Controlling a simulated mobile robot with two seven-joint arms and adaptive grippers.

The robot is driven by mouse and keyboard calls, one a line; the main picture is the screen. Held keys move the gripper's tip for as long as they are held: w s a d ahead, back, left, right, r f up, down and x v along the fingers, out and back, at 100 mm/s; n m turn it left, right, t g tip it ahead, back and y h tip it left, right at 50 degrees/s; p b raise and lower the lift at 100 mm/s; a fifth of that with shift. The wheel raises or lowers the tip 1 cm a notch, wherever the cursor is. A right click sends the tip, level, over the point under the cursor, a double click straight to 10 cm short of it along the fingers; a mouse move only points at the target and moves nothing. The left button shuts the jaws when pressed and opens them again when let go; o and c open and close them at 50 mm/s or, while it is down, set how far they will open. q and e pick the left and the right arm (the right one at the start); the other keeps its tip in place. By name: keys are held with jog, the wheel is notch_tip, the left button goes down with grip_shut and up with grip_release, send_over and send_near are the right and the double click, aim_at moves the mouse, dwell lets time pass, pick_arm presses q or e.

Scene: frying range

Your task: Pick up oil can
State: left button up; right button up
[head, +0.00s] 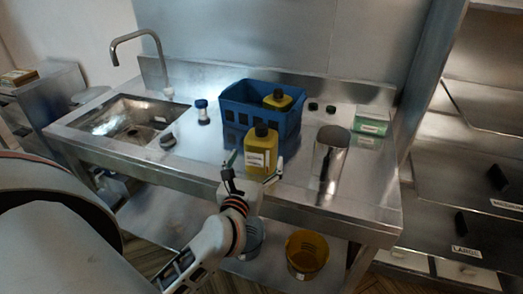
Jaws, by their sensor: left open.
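A yellow oil can (260,150) with a black cap and a white label stands upright on the steel counter, in front of the blue basket. My left gripper (255,168) is open at the can, with one finger on each side of its lower part. I cannot tell whether the fingers touch it. A second yellow can (278,100) with a black cap is inside the blue basket (232,117). My right gripper is not in view.
A shiny metal cylinder (329,155) stands right of the can. A green-and-white box (371,121) is at the back right. A blue-capped shaker (202,112) and a sink (130,118) are on the left. A yellow bucket (307,252) is on the lower shelf.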

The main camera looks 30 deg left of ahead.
pick_arm(q)
jog(key=p+x, duration=0.1)
jog(key=x, duration=0.6)
jog(key=shift+w+a, duration=0.1)
jog(key=shift+a, duration=0.15)
jog(key=shift+r, duration=0.1)
jog(key=c, duration=1.5)
